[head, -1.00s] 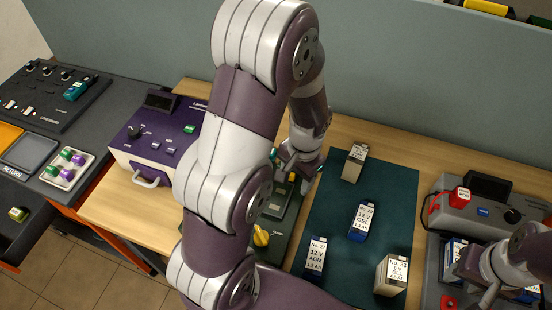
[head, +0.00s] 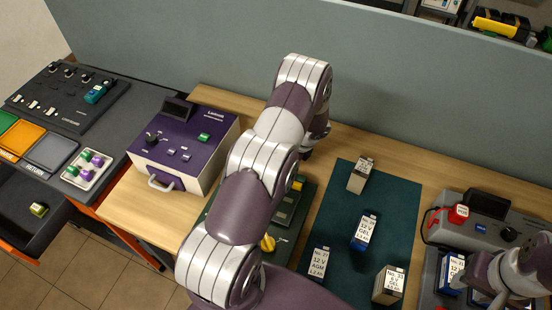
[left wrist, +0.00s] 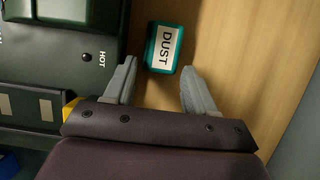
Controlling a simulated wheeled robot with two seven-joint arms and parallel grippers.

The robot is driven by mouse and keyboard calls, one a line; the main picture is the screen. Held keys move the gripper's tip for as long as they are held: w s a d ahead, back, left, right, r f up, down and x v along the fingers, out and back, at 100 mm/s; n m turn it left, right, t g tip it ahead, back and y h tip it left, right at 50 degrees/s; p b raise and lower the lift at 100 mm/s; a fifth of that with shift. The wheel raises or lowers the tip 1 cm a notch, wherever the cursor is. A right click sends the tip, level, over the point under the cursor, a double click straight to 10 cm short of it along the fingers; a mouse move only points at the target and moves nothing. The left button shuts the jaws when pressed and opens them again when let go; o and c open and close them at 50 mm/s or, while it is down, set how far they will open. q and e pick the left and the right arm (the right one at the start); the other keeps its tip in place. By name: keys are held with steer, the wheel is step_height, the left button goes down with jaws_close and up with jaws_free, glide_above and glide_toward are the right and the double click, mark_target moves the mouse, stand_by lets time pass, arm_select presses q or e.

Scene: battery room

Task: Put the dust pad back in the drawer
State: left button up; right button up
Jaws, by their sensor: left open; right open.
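The dust pad (left wrist: 163,47) is a small teal block with a white "DUST" label, lying on the wood table in the left wrist view. My left gripper (left wrist: 159,80) is open, with the pad just beyond and between its fingertips, not gripped. In the head view my left arm hides the pad and the left gripper's fingers. An open dark drawer (head: 22,190) sticks out at the far left, with a small yellow-green item (head: 39,209) in it. My right gripper (head: 497,296) is at the lower right, open, over the grey charger area; its fingers are partly hidden.
A purple device (head: 185,145) with a pale handle stands on the table left of my arm. A dark green unit (left wrist: 65,50) lies beside the pad. Several labelled batteries stand on the teal mat (head: 338,215). A grey partition (head: 300,70) runs behind the table.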

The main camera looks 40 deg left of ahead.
arm_select(q)
steer(key=shift+x, duration=1.15)
steer(key=c, duration=0.8)
